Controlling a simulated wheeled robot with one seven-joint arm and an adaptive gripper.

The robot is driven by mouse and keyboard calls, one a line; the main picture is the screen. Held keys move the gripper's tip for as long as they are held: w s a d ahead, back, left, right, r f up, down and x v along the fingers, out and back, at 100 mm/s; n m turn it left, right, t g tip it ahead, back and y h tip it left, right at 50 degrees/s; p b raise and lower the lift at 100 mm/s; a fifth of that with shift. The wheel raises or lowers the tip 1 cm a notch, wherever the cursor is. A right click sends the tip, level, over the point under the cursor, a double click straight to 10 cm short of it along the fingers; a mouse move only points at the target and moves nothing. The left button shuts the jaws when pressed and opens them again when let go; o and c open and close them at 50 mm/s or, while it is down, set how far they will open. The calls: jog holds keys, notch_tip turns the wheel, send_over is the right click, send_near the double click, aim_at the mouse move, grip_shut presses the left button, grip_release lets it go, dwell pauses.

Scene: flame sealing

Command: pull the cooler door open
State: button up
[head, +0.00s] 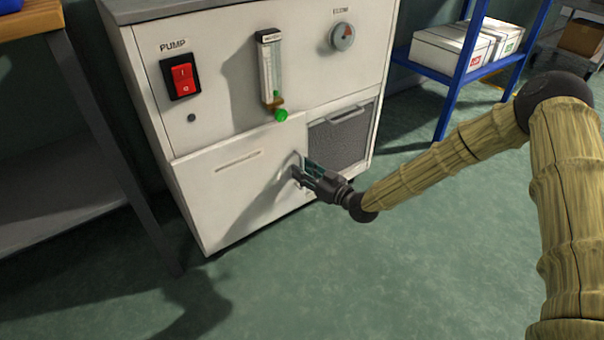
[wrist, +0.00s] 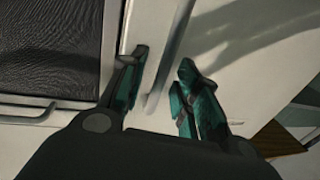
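The cooler door (head: 225,185) is the white lower-left panel of a white cabinet. It looks shut or nearly so; I cannot tell if it is slightly ajar. Its pale upright bar handle (head: 285,161) is near the door's right edge. My gripper (head: 300,172) is at the handle, coming from the right. In the wrist view my gripper (wrist: 163,62) has its dark and teal fingers apart. The handle (wrist: 171,62) runs between them, with a gap visible at the right finger. My gripper hides part of the handle in the head view.
The cabinet front carries a red pump switch (head: 182,77), a flow gauge (head: 270,70) with a green knob, a round dial (head: 342,36) and a dark grille (head: 340,138). A bench stands at left, a blue shelf (head: 469,60) at right. The green floor (head: 330,270) in front is clear.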

jog(key=shift+w+a, duration=0.3)
grip_shut()
